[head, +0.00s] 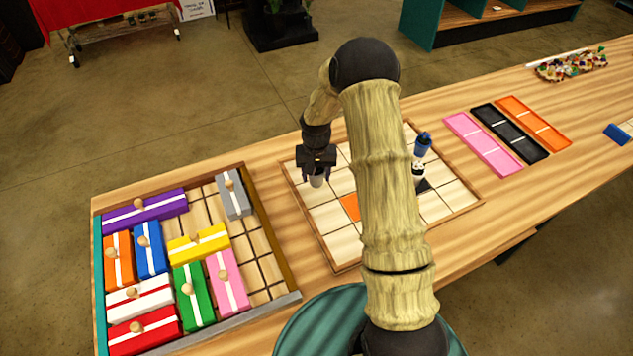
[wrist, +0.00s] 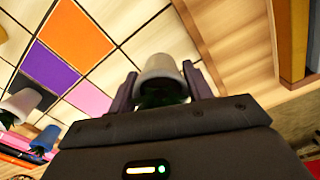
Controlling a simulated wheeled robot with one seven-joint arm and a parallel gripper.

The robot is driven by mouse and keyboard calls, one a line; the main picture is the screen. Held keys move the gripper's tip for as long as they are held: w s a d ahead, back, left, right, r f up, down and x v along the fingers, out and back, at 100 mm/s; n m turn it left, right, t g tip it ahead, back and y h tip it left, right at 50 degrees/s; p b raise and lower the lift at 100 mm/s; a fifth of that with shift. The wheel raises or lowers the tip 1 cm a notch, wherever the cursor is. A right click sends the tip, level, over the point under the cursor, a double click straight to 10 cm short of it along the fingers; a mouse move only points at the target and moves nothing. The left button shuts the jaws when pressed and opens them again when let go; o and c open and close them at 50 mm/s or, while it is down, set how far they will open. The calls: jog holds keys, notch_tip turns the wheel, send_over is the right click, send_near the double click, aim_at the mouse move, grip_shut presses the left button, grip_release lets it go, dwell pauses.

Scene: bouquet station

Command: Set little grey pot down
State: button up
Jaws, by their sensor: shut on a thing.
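My gripper (head: 316,172) is shut on the little grey pot (head: 317,182), over the left back part of the framed tile board (head: 333,254). In the wrist view the grey pot (wrist: 160,67) sits between the two fingers of my gripper (wrist: 165,88), with dark green showing at its near end. I cannot tell whether the pot touches the board. The board has pale squares, with an orange square (head: 349,207) and a dark square (head: 424,186) among them; the wrist view also shows a purple square (wrist: 51,65) and a pink square (wrist: 89,99).
A blue pot (head: 423,142) and a whitish pot (head: 418,168) stand on the board's right side. A tray of knobbed coloured blocks (head: 270,302) is at left. Pink (head: 483,143), black (head: 509,132) and orange (head: 534,122) trays lie at right. My arm hides the board's middle.

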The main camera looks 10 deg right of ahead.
aim_at(316, 183)
jog(key=shift+f+p, duration=0.65)
jog(key=shift+f, duration=1.4)
jog(key=shift+f, duration=0.15)
jog(key=o, duration=1.2)
notch_tip(316, 183, up, 12)
jog(key=b, duration=0.3)
jog(key=shift+f+b, duration=0.1)
jog(key=shift+b, duration=0.25)
jog(key=shift+r, duration=0.25)
